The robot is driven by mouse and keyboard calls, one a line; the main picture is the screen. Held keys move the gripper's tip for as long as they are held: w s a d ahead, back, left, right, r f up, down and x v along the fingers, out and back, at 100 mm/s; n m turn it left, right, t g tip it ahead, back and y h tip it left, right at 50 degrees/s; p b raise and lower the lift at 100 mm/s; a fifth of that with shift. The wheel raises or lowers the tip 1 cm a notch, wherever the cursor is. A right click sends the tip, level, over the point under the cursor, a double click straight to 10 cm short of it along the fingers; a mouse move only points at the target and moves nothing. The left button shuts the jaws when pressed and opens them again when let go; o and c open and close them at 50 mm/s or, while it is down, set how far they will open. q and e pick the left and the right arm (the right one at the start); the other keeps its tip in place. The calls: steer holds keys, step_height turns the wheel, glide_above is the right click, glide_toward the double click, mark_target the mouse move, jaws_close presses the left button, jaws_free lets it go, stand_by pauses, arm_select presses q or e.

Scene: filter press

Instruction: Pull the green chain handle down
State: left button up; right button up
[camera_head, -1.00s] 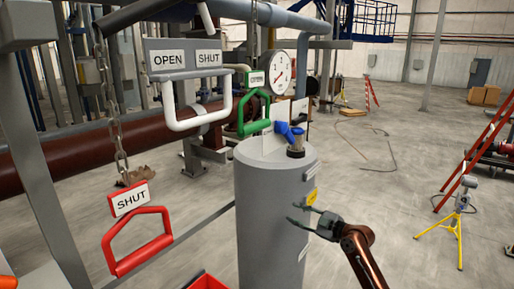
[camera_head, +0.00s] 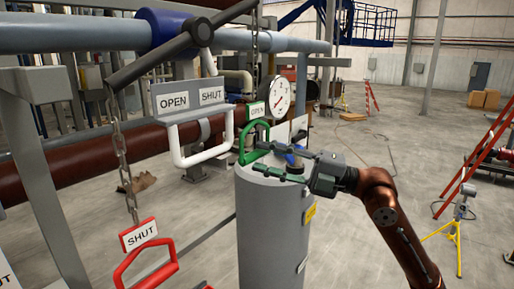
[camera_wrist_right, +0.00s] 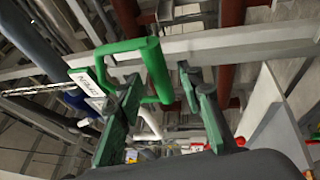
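The green chain handle (camera_head: 255,143) hangs below a small green-edged label (camera_head: 256,109) on a chain, just left of the pressure gauge. My right gripper (camera_head: 256,158) reaches in from the right above the grey cylinder, its fingers pointing left and spread apart at the handle's lower part. In the right wrist view the green handle (camera_wrist_right: 156,70) stands large in front of the open fingers (camera_wrist_right: 160,90), one side of its loop between them. The fingers are not closed on it; contact is unclear. My left gripper is not in view.
A red handle (camera_head: 147,263) with a SHUT label (camera_head: 138,235) hangs nearer. The grey cylinder (camera_head: 270,230) stands below my right gripper; the gauge (camera_head: 280,92) is behind.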

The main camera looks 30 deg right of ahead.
steer(key=shift+p+x, duration=0.4)
steer(key=shift+x, duration=0.7)
steer(key=shift+w+a, duration=0.2)
steer(key=shift+c, duration=0.3)
jaws_close()
